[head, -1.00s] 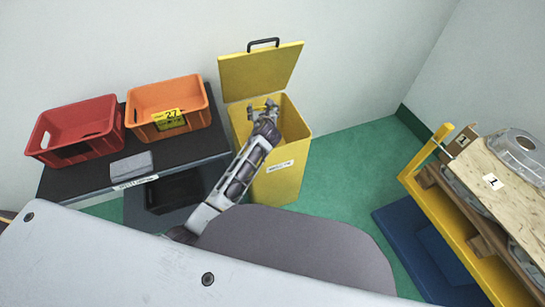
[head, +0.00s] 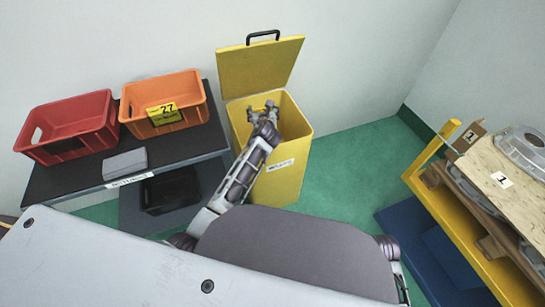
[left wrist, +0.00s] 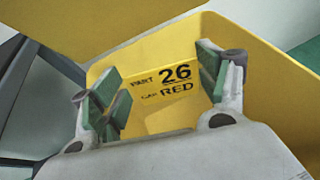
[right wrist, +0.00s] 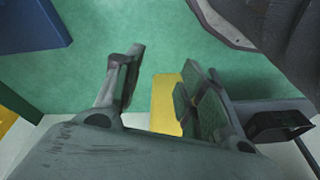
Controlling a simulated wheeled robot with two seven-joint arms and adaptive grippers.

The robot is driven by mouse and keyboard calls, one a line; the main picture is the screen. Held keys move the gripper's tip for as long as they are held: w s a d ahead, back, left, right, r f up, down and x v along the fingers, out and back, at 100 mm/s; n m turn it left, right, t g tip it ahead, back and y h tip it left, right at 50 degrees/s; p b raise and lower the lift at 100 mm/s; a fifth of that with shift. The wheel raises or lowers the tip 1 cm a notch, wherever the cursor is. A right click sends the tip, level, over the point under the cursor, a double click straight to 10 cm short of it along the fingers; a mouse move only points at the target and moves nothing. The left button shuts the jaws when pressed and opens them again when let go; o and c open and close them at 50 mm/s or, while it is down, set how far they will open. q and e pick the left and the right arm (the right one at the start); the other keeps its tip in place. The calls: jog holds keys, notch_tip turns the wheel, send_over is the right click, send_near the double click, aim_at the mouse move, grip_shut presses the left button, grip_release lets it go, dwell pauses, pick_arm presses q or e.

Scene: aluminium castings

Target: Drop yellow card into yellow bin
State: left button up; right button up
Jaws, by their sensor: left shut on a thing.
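The yellow bin (head: 292,180) stands on the floor against the wall with its hinged lid (head: 258,68) raised. My left gripper (head: 262,108) is over the bin's open mouth. The bin's yellow walls (left wrist: 285,75) surround the card in that view. In the head view the card cannot be told apart from the bin. My right gripper (right wrist: 160,75) is open and empty, with green floor and a yellow surface beyond its fingers.
A red crate (head: 70,148) and an orange crate (head: 180,125) with a yellow "27" card (head: 164,113) stand on a dark bench (head: 80,180) left of the bin. A yellow trolley (head: 455,230) with castings stands at right. Green floor lies clear between.

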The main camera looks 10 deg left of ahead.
pick_arm(q)
jog(key=shift+f, duration=0.25)
dwell(0.3)
jog(key=o, duration=0.9)
jog(key=shift+c, duration=0.2)
jog(key=shift+s, duration=0.1)
jog(key=v, duration=0.7)
jog(key=shift+s+d, duration=0.1)
jog(key=shift+s, duration=0.05)
jog(key=shift+s, duration=0.1)
dwell(0.7)
